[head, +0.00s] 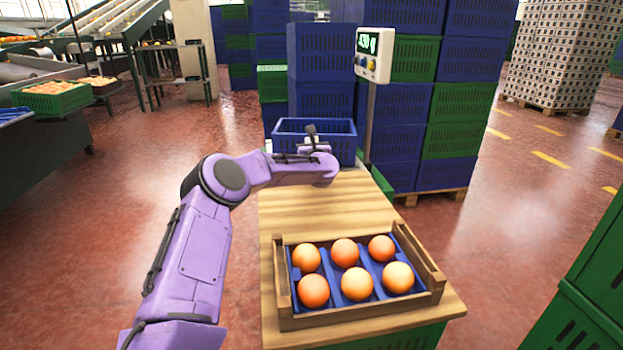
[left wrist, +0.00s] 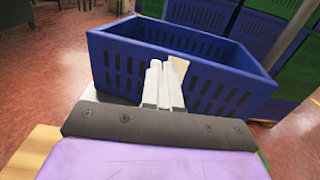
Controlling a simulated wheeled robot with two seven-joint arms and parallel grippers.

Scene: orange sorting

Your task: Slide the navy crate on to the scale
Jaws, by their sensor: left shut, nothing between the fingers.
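The navy crate (head: 314,128) stands upright at the far end of the wooden table, by the scale. In the left wrist view the crate (left wrist: 221,94) fills the upper middle and looks empty in the part that shows. My left gripper (left wrist: 165,72) is shut and empty, its fingers in front of the crate's near wall. I cannot tell whether they touch it. In the head view my left wrist hides part of the crate's near side. The scale's display (head: 375,54) sits on a pole at the crate's right. The platform is mostly hidden. My right gripper is out of view.
A wooden tray (head: 437,284) with several oranges in blue compartments sits at the table's near end. The tabletop (head: 300,210) between tray and crate is bare. Stacked blue and green crates (head: 400,110) stand behind the scale.

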